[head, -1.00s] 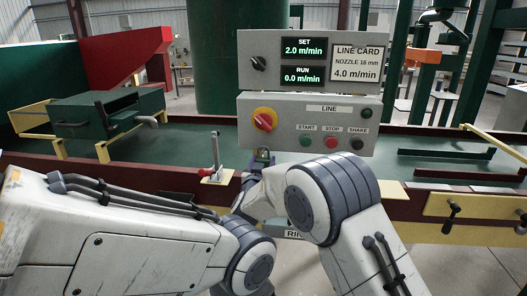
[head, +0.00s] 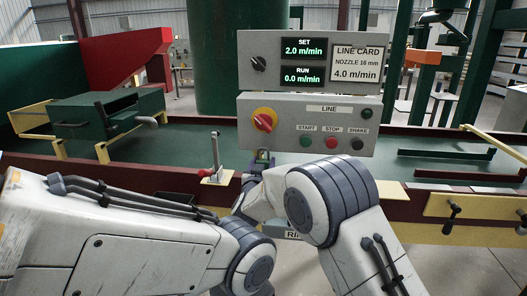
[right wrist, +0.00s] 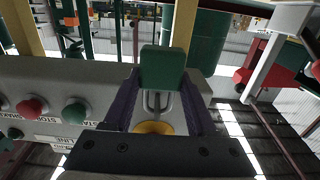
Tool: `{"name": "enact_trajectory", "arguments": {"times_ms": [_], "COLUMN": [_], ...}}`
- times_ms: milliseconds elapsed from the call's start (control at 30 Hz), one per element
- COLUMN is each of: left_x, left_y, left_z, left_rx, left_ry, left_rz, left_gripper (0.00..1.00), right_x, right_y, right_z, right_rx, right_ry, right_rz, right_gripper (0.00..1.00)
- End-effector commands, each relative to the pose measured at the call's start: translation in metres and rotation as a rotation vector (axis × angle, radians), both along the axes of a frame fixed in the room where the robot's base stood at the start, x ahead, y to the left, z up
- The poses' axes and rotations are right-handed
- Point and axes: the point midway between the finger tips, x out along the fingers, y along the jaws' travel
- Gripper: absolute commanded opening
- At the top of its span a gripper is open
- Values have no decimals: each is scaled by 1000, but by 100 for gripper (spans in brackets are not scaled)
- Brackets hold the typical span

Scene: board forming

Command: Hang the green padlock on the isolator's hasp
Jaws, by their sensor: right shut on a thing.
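The green padlock (right wrist: 162,68) is between the two dark fingers of my right gripper (right wrist: 160,100) in the right wrist view. Its metal shackle (right wrist: 155,103) points toward the yellow plate of the isolator (right wrist: 152,128). The head view shows the isolator's red knob on its yellow plate (head: 264,119) on the grey control box. The padlock (head: 263,156) shows small just below it, at the right gripper (head: 262,163). I cannot make out the hasp, or whether the shackle touches it. My left arm crosses the lower left; its gripper is out of sight.
The grey control box (head: 330,105) has START, STOP and SHAKE buttons right of the isolator. A red-handled lever clamp (head: 213,165) stands on the rail to the left. The green trough (head: 185,150) runs behind. My arms hide the front middle.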

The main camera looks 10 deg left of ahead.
Motion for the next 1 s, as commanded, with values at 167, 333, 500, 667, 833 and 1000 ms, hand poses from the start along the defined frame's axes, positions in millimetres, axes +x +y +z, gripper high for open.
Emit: {"name": "enact_trajectory", "arguments": {"times_ms": [167, 333, 500, 667, 833, 1000], "left_x": [0, 0, 0, 0, 0, 0], "left_y": [0, 0, 0, 0, 0, 0], "left_z": [0, -1, -3, -2, -2, -4], "left_rx": [0, 0, 0, 0, 0, 0], "left_ry": [0, 0, 0, 0, 0, 0], "left_rz": [0, 0, 0, 0, 0, 0], "left_gripper": [50, 50, 50, 50, 50, 50], "right_x": [0, 0, 0, 0, 0, -4], "right_y": [0, 0, 0, 0, 0, 0], "right_z": [1, 0, -3, -2, -2, -3], "right_rx": [1, 1, 1, 1, 1, 0], "right_ry": [-2, -2, -2, -1, -1, 0], "right_rz": [0, 0, 0, 0, 0, 1], "right_gripper": [0, 0, 0, 92, 92, 92]}}
